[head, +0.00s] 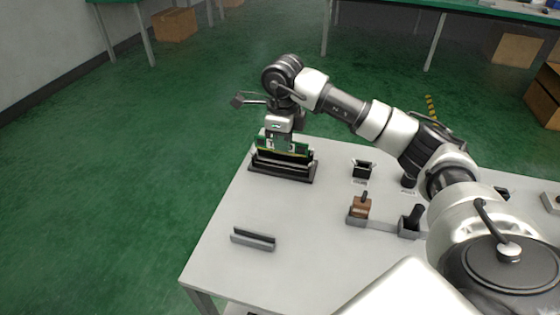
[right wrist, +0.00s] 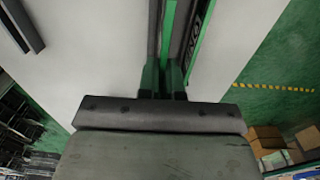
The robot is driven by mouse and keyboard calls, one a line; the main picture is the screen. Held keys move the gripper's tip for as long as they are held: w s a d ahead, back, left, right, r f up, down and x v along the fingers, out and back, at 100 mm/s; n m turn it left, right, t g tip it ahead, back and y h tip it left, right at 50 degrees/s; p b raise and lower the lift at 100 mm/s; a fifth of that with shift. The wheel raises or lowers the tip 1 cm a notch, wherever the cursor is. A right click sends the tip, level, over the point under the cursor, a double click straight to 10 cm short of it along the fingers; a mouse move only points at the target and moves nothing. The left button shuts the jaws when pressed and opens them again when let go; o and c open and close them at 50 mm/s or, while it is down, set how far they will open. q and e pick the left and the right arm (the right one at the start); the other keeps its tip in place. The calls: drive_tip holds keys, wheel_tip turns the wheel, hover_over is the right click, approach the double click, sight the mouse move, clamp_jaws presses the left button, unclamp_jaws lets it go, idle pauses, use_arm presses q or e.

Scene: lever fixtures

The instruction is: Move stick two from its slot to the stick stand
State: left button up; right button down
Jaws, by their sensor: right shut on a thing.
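A black slotted base (head: 282,172) stands near the table's far left edge, with green-and-black sticks (head: 268,153) upright in it. My right gripper (head: 283,146) comes down from above and is shut on one green stick (right wrist: 168,32). The held stick's lower edge is hidden, so I cannot tell whether it is seated in its slot. Another dark stick with lettering (right wrist: 192,35) is right beside it in the right wrist view. A grey grooved stand (head: 253,243), seemingly the stick stand, lies empty nearer the front; it also shows in the right wrist view (right wrist: 24,27). My left gripper is out of view.
On the table's right are a small black holder (head: 362,170), a brown block with a lever (head: 360,209) and a grey box with a black handle (head: 408,229). The white tabletop (head: 310,235) is clear between the base and the grey stand.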

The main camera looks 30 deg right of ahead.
drive_tip(key=shift+r+p, duration=0.7)
drive_tip(key=shift+r, duration=0.35)
drive_tip(key=shift+f, duration=0.1)
drive_tip(key=shift+s+a+n, duration=0.15)
drive_tip(key=shift+a+n, duration=0.1)
drive_tip(key=shift+n, duration=0.15)
drive_tip(key=s+a+n+p, duration=0.1)
drive_tip(key=s+a+n, duration=0.3)
drive_tip(key=n, duration=0.5)
drive_tip(key=s+a+f+n+p, duration=0.1)
drive_tip(key=s+a+n, duration=0.3)
drive_tip(key=n, duration=0.5)
drive_tip(key=s+a+n+p, duration=0.3)
drive_tip(key=s+a+n, duration=0.2)
drive_tip(key=n, duration=0.4)
drive_tip(key=shift+s+f, duration=0.35)
drive_tip(key=shift+s, duration=0.4)
